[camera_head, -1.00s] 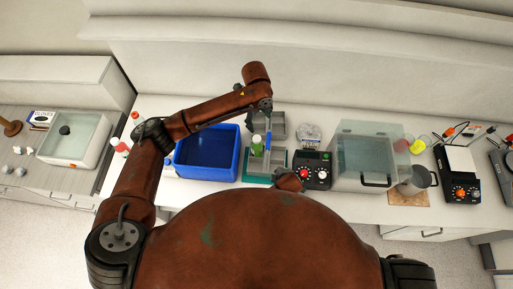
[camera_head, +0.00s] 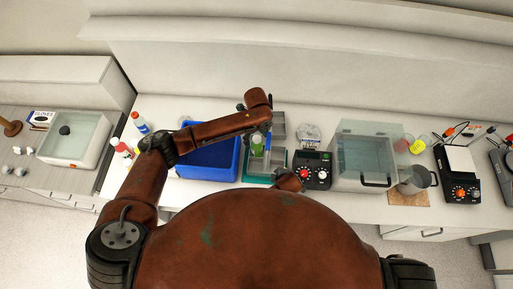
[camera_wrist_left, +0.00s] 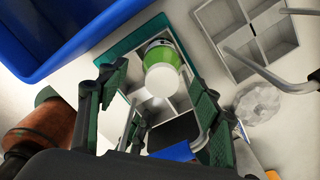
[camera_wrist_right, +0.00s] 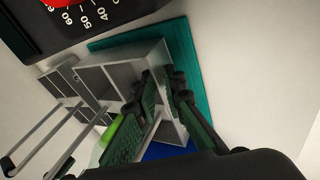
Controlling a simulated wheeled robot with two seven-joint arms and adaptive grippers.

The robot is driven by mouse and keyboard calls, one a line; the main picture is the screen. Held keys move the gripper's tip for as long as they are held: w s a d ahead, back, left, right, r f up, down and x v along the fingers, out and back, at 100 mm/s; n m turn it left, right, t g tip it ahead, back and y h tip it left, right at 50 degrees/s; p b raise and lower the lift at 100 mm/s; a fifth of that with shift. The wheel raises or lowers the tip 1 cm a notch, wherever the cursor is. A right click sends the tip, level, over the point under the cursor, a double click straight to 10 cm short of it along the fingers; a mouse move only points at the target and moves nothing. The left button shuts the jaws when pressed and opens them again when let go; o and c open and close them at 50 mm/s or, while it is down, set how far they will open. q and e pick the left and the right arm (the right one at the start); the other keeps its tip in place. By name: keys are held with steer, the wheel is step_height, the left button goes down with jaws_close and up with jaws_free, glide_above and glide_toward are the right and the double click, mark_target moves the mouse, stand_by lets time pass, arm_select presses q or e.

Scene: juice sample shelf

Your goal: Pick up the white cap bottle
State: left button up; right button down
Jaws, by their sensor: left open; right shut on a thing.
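The white cap bottle (camera_head: 257,146) has a green label and stands in the grey rack on the teal mat in the head view. In the left wrist view, its white cap (camera_wrist_left: 161,80) faces me between the spread fingers. My left gripper (camera_wrist_left: 157,76) is open, above the bottle, and not visibly closed on it. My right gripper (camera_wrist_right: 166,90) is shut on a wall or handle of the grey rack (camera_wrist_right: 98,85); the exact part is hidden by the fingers. In the head view, my right gripper is largely hidden behind my arm.
A blue bin (camera_head: 207,170) stands left of the rack, partly under my left forearm. A second grey divided rack (camera_wrist_left: 245,35) with metal handles lies close by. A black device with dials (camera_head: 313,171) and a clear box (camera_head: 361,158) stand to the right.

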arm_select(q)
steer(key=shift+f, duration=0.9)
steer(key=shift+c, duration=0.6)
jaws_close()
